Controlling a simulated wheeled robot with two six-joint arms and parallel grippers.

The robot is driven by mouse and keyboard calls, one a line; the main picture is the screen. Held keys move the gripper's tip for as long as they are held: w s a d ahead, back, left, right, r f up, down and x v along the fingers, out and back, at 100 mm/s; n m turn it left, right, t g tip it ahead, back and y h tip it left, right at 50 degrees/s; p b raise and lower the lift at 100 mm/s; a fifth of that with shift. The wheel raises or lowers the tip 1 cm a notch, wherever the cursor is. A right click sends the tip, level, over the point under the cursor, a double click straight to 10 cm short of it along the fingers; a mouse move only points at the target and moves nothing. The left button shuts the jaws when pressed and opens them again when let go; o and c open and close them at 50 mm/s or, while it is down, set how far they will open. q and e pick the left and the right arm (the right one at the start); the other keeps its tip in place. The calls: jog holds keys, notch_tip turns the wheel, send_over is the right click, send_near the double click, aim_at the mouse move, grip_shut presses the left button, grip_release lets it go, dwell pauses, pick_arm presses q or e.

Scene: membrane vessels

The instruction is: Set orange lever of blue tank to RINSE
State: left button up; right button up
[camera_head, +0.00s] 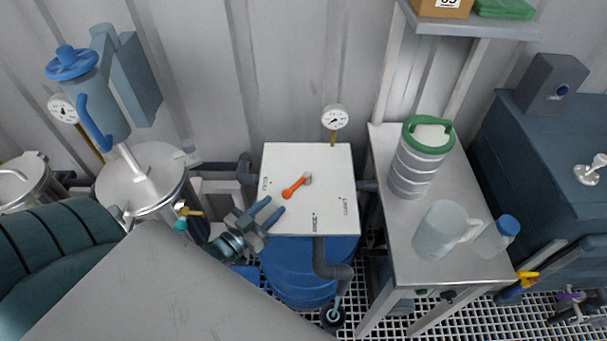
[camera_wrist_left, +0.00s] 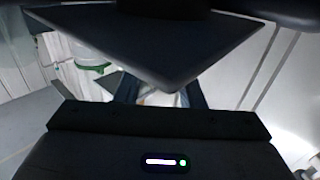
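The blue tank (camera_head: 295,272) stands at the middle, under a pale square panel (camera_head: 335,170). The orange lever (camera_head: 295,187) is on this panel; its handle slants from the pivot down to the left. Small dark labels sit at the panel's left edge, lower middle and right side, too small to read surely. In the left wrist view, two fingers (camera_wrist_left: 160,92) show apart, and the lever cannot be made out. My right gripper is not in view.
A pressure gauge (camera_head: 334,118) stands behind the panel. A metal table (camera_head: 386,150) to the right holds a green-topped canister (camera_head: 415,165), a pale jug (camera_head: 440,230) and a blue-capped bottle (camera_head: 498,236). A steel vessel (camera_head: 150,175) stands at left.

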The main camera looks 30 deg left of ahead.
aim_at(292, 188)
pick_arm(q)
jog(key=w+b, duration=0.1)
jog(key=w, duration=0.1)
jog(key=w+b, duration=0.1)
jog(key=w, duration=0.1)
jog(key=w+d+b, duration=0.1)
jog(key=w+b, duration=0.1)
jog(key=shift+w+f, duration=0.35)
jog(key=w+b, duration=0.2)
jog(key=b, duration=0.2)
jog(key=shift+r, duration=0.2)
jog(key=shift+w+d+b, duration=0.1)
jog(key=shift+w+b, duration=0.25)
jog(key=shift+b, duration=0.2)
jog(key=shift+w+d+r, duration=0.1)
jog(key=shift+r, duration=0.1)
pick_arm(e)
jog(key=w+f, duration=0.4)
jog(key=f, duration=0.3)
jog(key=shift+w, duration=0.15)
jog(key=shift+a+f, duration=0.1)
pick_arm(q)
grip_shut()
